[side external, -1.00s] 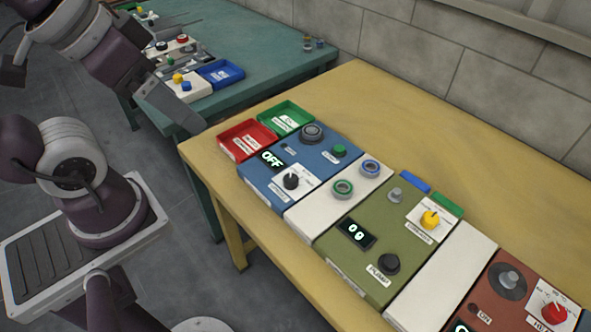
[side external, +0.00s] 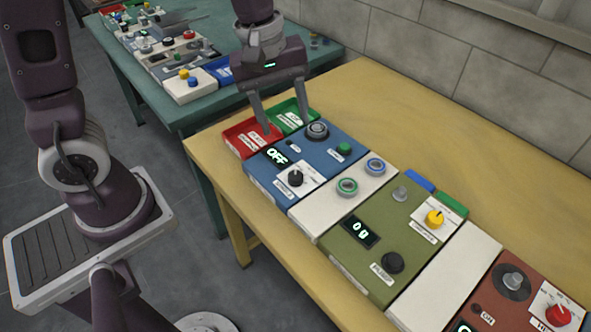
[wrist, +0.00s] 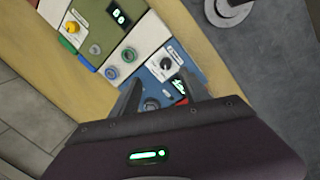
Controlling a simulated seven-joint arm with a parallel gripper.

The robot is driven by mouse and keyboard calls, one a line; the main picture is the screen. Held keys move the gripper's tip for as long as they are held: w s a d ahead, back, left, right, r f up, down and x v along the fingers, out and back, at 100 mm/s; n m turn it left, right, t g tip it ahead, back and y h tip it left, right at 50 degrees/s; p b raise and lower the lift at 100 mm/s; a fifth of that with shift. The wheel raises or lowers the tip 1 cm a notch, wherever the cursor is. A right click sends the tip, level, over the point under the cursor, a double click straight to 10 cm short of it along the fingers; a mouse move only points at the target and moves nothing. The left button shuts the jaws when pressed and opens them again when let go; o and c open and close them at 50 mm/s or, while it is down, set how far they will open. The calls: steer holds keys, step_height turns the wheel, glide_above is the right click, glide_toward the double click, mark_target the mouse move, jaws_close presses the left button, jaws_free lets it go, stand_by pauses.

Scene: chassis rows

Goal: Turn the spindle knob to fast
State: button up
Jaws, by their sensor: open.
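A black knob (side external: 296,178) with a pointer sits on a white plate on the blue panel (side external: 322,160); the small label looks like the spindle's but is hard to read. The knob also shows in the wrist view (wrist: 166,63). The display (side external: 276,155) beside it reads OFF. My gripper (side external: 286,126) is open and empty, fingers pointing down, over the far left end of the blue panel near the red and green trays. It is apart from the knob. In the wrist view the fingers partly hide the blue panel's end.
The red tray (side external: 243,142) and green tray (side external: 291,113) lie at the blue panel's end. A grey round knob (side external: 317,131) and green button (side external: 344,149) stand on that panel. A white block with two rings, an olive panel (side external: 371,226) and a brown panel follow rightward. The yellow table (side external: 430,130) is clear behind.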

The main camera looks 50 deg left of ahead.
mark_target(295, 175)
steer(key=w+f+n, duration=0.1)
steer(key=f, duration=0.2)
steer(key=w+f+n+g, duration=0.1)
steer(key=f+n, duration=0.1)
steer(key=f, duration=0.2)
steer(key=w+a+f+n+y, duration=0.1)
steer(key=f+n, duration=0.1)
steer(key=f, duration=0.2)
steer(key=shift+w+a, duration=0.1)
steer(key=shift+w, duration=0.3)
steer(key=shift+n+g, duration=0.3)
steer(key=shift+n, duration=0.1)
step_height(295, 175, down, 8)
steer(key=shift+a+r, duration=0.1)
steer(key=shift+r, duration=0.1)
jaws_close()
